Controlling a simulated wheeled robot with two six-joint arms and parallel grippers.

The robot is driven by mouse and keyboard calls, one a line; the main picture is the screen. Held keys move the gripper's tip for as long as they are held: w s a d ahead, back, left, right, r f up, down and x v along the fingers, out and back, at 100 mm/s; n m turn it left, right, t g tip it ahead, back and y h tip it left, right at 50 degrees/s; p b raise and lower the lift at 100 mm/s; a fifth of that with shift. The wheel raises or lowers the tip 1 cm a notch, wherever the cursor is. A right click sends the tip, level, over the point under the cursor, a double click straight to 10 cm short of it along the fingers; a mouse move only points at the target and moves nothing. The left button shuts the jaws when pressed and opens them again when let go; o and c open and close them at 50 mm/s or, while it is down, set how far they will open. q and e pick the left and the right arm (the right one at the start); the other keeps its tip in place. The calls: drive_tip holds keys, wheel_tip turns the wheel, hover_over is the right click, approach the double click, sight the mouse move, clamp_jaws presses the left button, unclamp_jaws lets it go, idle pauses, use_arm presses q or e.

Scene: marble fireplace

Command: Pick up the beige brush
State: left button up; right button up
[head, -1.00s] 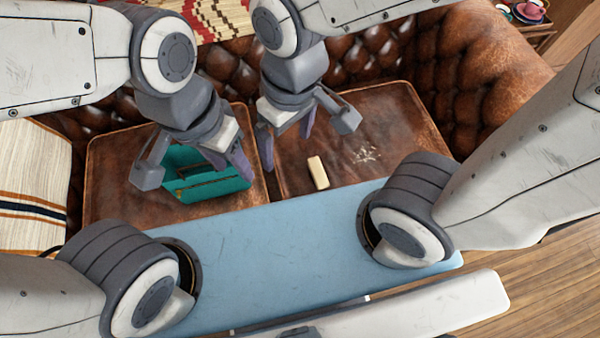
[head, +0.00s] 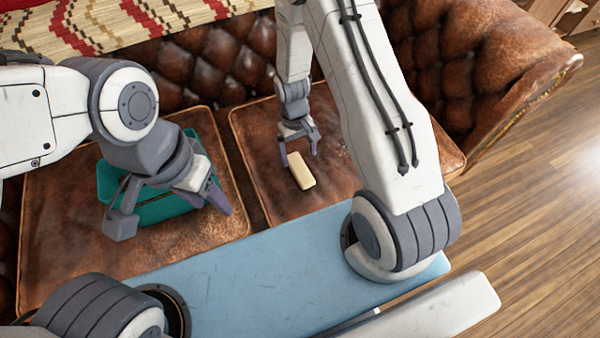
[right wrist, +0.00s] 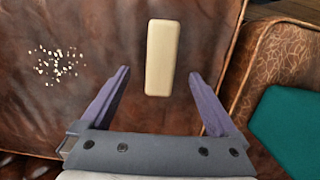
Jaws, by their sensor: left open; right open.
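The beige brush (head: 300,171) is a small pale block lying on the right brown leather seat cushion. My right gripper (head: 299,152) is open just behind it, with its fingers pointing down toward the cushion. In the right wrist view the brush (right wrist: 161,57) lies ahead of and between the open purple fingers (right wrist: 162,103), with nothing gripped. My left gripper (head: 226,203) is open and empty over the left cushion, in front of a teal case.
The teal case (head: 152,210) lies on the left cushion (head: 60,215), partly hidden by my left arm. A pale speckled patch (right wrist: 55,65) marks the right cushion. The tufted sofa back (head: 235,60) rises behind, and the armrest (head: 490,75) stands at right.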

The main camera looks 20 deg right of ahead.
sight(300, 168)
drive_tip(key=f, duration=0.2)
drive_tip(key=f+b, duration=0.1)
drive_tip(key=f, duration=0.1)
drive_tip(key=s+f, duration=0.1)
drive_tip(key=f, duration=0.2)
drive_tip(key=shift+b, duration=0.3)
clamp_jaws()
drive_tip(key=shift+r, duration=0.15)
drive_tip(key=shift+r, duration=0.35)
drive_tip(key=r, duration=0.1)
drive_tip(key=r+p, duration=0.1)
drive_tip(key=r, duration=0.2)
drive_tip(key=shift+s+d, duration=0.1)
drive_tip(key=shift+s, duration=0.2)
drive_tip(key=s+d+r, duration=0.5)
drive_tip(key=s+r, duration=0.1)
drive_tip(key=s, duration=0.3)
drive_tip(key=shift+s+d+p, duration=0.2)
drive_tip(key=shift+s+p, duration=0.1)
drive_tip(key=shift+s, duration=0.05)
